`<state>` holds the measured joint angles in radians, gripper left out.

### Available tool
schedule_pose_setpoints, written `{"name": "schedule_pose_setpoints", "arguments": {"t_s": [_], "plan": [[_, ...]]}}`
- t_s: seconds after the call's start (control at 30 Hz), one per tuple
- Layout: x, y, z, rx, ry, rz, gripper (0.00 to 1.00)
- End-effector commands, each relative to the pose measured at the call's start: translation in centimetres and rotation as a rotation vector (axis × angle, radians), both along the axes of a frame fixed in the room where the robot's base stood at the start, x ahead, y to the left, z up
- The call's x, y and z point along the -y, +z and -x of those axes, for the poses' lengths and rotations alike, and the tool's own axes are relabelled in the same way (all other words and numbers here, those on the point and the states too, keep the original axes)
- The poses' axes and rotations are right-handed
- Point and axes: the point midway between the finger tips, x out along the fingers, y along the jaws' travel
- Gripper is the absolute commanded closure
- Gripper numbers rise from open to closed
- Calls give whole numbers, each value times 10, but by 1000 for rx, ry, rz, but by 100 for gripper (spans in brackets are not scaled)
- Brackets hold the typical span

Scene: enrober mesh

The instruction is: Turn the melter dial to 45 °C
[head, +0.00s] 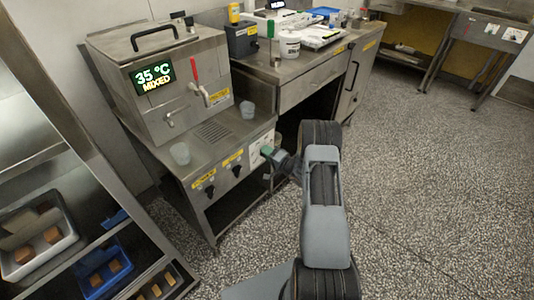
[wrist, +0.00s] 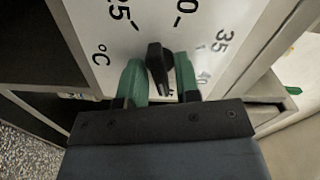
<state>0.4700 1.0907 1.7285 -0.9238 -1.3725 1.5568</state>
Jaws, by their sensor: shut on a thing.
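The melter (head: 165,85) is a steel box with a green-lit display (head: 153,77) reading 35 °C MIXED. The dial's white panel (head: 256,152) is on the front of the steel counter below. In the wrist view the panel (wrist: 116,48) shows °C and numbers, with 35 and 40 on the right. The black dial knob (wrist: 159,62) stands between the two green fingertips of my gripper (wrist: 159,77), which is shut on it. My gripper (head: 275,157) partly covers the panel in the head view. Which mark the knob points to is unclear.
Two more black knobs (head: 209,191) (head: 236,170) with yellow labels sit left of the dial. A rack with trays (head: 40,240) is at left. Speckled floor (head: 430,180) is open at right.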

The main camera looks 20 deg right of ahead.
Motion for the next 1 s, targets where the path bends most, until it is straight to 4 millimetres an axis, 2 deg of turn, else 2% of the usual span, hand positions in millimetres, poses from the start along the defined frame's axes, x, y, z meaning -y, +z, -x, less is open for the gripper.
{"name": "schedule_pose_setpoints", "arguments": {"t_s": [0.43, 0.47, 0.53, 0.83, 1.0], "plan": [[0, -2, 1, -8, -2, -9, 93], [0, -2, 1, -8, -2, -9, 68], [0, -2, 1, -7, -2, -9, 62], [1, 0, 4, -5, -1, -7, 62], [12, 1, 24, -7, -4, -9, 62]]}}
